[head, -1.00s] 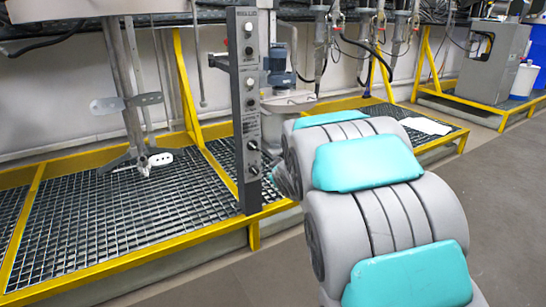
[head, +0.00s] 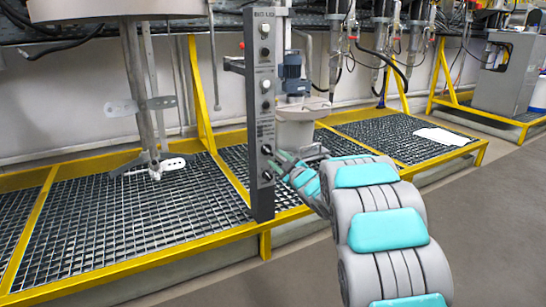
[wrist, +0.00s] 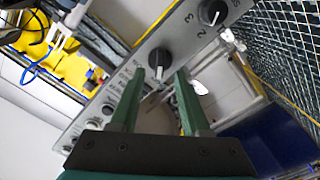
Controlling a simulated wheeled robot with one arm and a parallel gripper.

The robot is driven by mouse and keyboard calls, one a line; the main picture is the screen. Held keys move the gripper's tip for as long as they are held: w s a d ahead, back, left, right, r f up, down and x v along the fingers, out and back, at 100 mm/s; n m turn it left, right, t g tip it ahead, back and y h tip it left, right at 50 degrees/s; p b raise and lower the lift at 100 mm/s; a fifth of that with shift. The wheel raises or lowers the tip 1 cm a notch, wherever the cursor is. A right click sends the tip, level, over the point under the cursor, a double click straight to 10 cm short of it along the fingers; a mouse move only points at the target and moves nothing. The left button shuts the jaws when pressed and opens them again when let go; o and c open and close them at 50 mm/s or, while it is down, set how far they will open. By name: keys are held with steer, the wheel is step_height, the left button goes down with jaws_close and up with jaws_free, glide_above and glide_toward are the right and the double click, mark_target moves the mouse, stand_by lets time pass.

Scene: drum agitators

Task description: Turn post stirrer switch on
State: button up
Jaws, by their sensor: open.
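A tall dark grey control post (head: 262,120) stands at the front edge of the grating in the head view, with knobs on its face. My gripper (head: 284,160) reaches the lower part of the post from the right. In the wrist view my gripper (wrist: 160,76) is open, with two green fingers pointing at the panel face (wrist: 185,40). A black knob with a white mark (wrist: 159,62) sits between the fingertips; whether they touch it I cannot tell. A second black knob (wrist: 212,12), with numerals beside it, is at the upper right. Smaller buttons (wrist: 107,110) line the panel's lower left.
A stirrer shaft with paddles (head: 140,106) hangs left of the post above the grating (head: 110,215). Yellow frame rails (head: 150,255) edge the platform. A grey machine with a blue motor (head: 292,80) stands behind the post. Open floor (head: 480,235) lies to the right.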

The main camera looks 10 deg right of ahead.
mark_target(270, 153)
steer(key=shift+x, duration=2.2)
steer(key=shift+c, duration=0.2)
jaws_close()
